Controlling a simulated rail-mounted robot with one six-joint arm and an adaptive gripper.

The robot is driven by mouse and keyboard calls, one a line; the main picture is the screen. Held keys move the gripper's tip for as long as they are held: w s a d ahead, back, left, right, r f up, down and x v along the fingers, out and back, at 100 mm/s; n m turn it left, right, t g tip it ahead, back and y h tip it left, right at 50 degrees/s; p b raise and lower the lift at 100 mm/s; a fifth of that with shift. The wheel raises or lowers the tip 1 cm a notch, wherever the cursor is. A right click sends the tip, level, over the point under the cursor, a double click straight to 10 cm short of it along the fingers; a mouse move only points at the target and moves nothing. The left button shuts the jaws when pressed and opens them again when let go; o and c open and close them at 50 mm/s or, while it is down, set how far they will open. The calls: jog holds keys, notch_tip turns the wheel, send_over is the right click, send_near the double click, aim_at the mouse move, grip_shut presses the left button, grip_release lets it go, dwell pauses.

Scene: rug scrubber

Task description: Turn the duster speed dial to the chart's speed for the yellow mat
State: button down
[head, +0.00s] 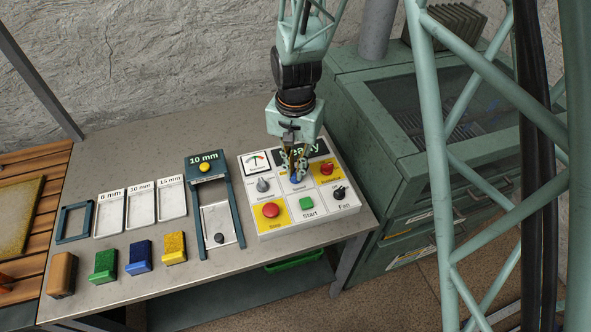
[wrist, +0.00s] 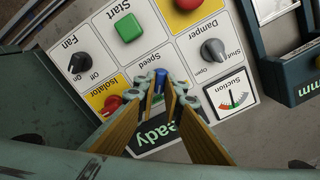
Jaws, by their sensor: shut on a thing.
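My gripper (head: 298,170) reaches down onto the panel from above. In the wrist view my gripper's fingertips (wrist: 161,88) are on both sides of the dial, shut on it. The fingers hide much of the dial and any scale marks around it, so its setting cannot be read. A yellowish mat (head: 18,215) lies on wooden slats at the far left. No readable speed chart shows in either view.
Close around the dial are the red isolator (wrist: 112,103), grey damper knob (wrist: 213,50), green start button (wrist: 128,27), black fan knob (wrist: 79,63) and dark "Ready" display (wrist: 150,138). Red stop button (head: 271,210) is at front left. Coloured blocks (head: 139,256) and trays stand left.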

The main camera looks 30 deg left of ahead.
aim_at(295, 173)
dwell(0.4)
jog(key=c, duration=2.7)
grip_release()
jog(key=shift+r, duration=0.1)
jog(key=shift+r, duration=6)
